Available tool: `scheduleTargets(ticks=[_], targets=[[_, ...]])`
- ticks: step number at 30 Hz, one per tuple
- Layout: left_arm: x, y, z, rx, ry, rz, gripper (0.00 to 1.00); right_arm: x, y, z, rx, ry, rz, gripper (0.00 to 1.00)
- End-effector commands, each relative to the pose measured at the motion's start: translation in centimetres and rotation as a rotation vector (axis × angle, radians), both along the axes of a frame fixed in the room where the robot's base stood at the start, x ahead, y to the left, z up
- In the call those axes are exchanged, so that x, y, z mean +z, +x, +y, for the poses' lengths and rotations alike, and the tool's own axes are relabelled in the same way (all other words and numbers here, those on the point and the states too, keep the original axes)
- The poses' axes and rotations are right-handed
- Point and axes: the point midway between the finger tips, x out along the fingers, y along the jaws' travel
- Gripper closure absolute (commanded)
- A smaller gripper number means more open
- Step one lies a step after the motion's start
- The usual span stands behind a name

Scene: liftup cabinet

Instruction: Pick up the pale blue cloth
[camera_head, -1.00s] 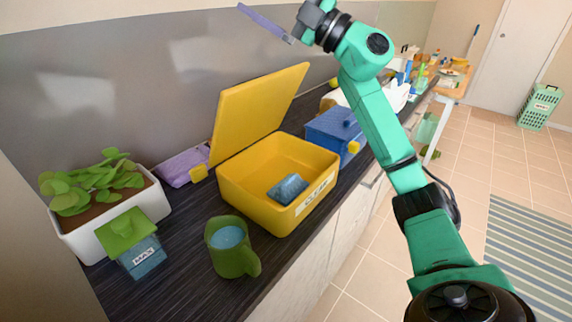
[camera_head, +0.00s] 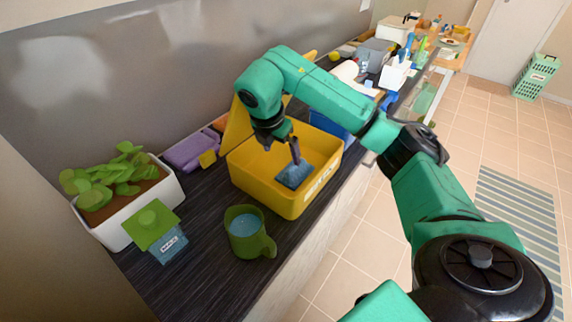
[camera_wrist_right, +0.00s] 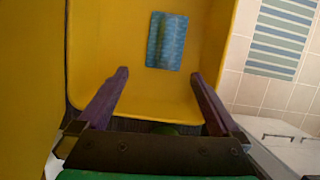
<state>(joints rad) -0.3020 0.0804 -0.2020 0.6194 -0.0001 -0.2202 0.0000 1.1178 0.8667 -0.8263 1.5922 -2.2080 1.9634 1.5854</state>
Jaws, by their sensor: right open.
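The pale blue cloth (camera_head: 294,174) is a small folded bundle on the floor of the open yellow box (camera_head: 262,191). In the right wrist view the cloth (camera_wrist_right: 166,41) lies flat ahead of the fingertips, inside the yellow box (camera_wrist_right: 105,35). My right gripper (camera_head: 284,150) points down over the box. Its purple fingers are apart with nothing between them, and it also shows in the right wrist view (camera_wrist_right: 160,75). The cloth looks just beyond the fingers, and I see no contact. My left gripper is not in view.
A green mug (camera_head: 247,240), a green-lidded jar (camera_head: 163,238) and a planter (camera_head: 160,202) stand at the front left. A blue box (camera_head: 328,122) stands just beyond, and a purple case (camera_head: 186,152) lies behind.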

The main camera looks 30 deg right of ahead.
Motion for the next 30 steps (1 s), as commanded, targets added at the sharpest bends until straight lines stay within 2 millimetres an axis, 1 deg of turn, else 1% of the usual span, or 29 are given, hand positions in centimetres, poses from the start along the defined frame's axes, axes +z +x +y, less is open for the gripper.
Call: scheduleTargets(ticks=[1, 2, 4, 6, 9, 12, 14, 17, 18, 21, 22, 24, 28, 29, 30], targets=[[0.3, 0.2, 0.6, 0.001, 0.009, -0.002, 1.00, 0.7, -0.1, -0.7, -0.040, -0.053, -0.014, 0.00], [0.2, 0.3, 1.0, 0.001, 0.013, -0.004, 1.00, 0.6, -0.1, -1.0, -0.056, -0.071, -0.018, 0.00], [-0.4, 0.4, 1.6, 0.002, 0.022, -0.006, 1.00, -0.6, -0.1, -1.5, -0.072, -0.085, -0.019, 0.00], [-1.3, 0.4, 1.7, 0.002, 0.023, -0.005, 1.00, -2.3, 0.0, -2.1, -0.072, -0.083, -0.014, 0.00], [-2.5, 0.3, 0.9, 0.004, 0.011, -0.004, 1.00, -4.5, 0.3, -2.9, -0.071, -0.080, -0.016, 0.00], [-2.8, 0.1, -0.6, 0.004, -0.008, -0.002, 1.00, -5.5, 0.6, -3.4, -0.068, -0.080, -0.018, 0.00], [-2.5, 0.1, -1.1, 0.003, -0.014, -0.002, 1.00, -5.8, 0.7, -3.8, -0.069, -0.080, -0.018, 0.00], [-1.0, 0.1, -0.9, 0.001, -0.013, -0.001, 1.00, -6.9, 1.0, -4.5, -0.068, -0.081, -0.014, 0.00], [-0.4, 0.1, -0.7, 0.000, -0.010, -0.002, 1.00, -7.6, 1.1, -4.8, -0.069, -0.081, -0.014, 0.00], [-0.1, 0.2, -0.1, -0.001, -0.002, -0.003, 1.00, -9.5, 1.4, -5.4, -0.069, -0.080, -0.016, 0.00], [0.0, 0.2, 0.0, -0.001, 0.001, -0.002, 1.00, -9.8, 1.4, -5.6, -0.069, -0.080, -0.018, 0.00], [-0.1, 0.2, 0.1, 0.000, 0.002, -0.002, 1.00, -10.2, 1.5, -5.7, -0.068, -0.080, -0.021, 0.00], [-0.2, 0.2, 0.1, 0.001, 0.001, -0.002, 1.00, -10.3, 1.5, -5.6, -0.067, -0.080, -0.021, 0.00], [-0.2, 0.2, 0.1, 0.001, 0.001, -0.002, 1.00, -10.3, 1.5, -5.6, -0.067, -0.080, -0.021, 0.04], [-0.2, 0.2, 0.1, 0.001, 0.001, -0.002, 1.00, -10.3, 1.5, -5.6, -0.067, -0.080, -0.021, 0.19]])
